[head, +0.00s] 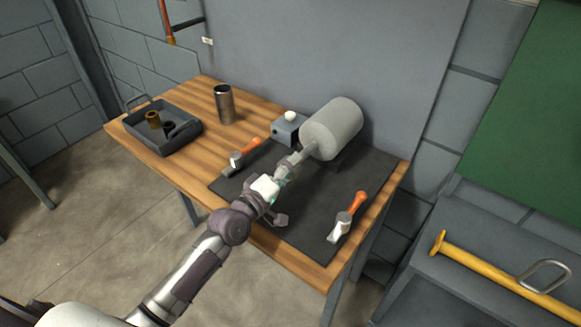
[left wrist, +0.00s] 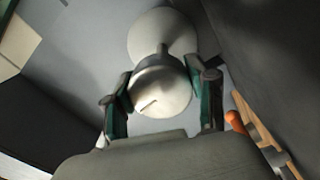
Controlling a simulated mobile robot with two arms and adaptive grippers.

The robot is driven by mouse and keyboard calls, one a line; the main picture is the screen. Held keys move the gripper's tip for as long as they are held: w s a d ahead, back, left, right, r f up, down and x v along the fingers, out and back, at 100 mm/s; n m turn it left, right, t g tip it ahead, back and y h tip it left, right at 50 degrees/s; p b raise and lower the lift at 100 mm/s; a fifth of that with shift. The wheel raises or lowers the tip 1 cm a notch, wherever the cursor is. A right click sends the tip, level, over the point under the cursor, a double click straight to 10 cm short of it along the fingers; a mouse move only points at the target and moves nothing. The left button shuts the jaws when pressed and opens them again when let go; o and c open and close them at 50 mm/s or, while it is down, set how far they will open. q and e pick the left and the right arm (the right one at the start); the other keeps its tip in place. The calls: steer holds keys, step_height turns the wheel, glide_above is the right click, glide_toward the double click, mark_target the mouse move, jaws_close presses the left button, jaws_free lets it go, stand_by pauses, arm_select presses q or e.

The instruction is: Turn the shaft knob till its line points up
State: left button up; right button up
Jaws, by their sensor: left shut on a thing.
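The grey cylindrical casing (head: 334,128) lies on the black mat, with its shaft (head: 300,157) reaching toward my left arm. In the left wrist view the round pale knob (left wrist: 168,92) sits in front of the casing (left wrist: 162,32). A short dark line (left wrist: 148,104) on the knob's face lies in its lower left part and runs at a slant, not upright in this view. My left gripper (head: 279,179) is shut on the knob; its green-sided fingers (left wrist: 163,92) stand on either side of it. In the head view the gripper largely hides the knob. My right gripper is out of view.
A grey box with a white button (head: 289,128) stands by the casing. A metal cup (head: 225,104) and a tray (head: 187,137) are farther left.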

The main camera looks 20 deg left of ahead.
arm_select(q)
steer(key=shift+f+m, duration=0.1)
steer(key=shift+m, duration=0.6)
steer(key=o, duration=1.2)
steer(key=shift+c, duration=0.2)
steer(key=v, duration=1.2)
